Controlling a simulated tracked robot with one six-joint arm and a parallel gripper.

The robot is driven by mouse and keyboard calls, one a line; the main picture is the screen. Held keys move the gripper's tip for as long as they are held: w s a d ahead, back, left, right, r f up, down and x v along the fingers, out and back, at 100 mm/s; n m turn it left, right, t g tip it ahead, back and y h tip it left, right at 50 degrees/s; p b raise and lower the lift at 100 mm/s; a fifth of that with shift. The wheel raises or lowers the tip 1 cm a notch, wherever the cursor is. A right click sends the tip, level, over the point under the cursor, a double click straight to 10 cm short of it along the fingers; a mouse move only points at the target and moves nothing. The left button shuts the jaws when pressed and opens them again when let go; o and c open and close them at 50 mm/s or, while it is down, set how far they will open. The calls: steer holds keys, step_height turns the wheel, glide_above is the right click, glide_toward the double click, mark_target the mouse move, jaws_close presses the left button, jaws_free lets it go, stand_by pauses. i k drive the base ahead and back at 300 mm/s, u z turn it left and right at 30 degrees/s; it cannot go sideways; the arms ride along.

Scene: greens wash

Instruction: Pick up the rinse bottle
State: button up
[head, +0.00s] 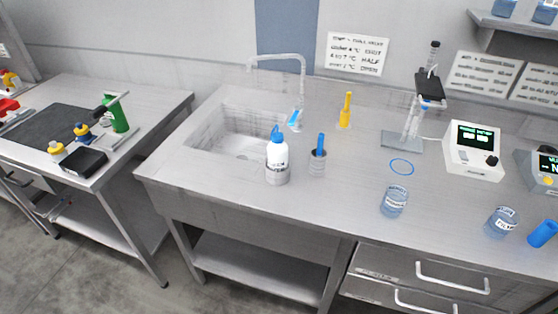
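The rinse bottle (277,163) is white with a blue cap and a dark printed label too small to read surely. It stands upright on the steel counter (330,215), in front of the sink's right part, and covers a bit of the sink's edge. Just right of it stands a small grey holder (317,167) with a blue-handled tool (320,143) upright in it. My gripper is not in view, and nothing is seen holding the bottle.
Behind the bottle are the sink (225,140), a tap (303,75) and a yellow bottle (346,110). To the right are a blue ring (402,167), a labelled beaker (394,201), a clamp stand (403,140) and a meter (473,150). The counter's front is clear.

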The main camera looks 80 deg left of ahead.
mark_target(277, 149)
steer(key=z, duration=0.05)
steer(key=k, duration=1.5)
steer(key=u, duration=2.6)
steer(key=i, duration=0.35)
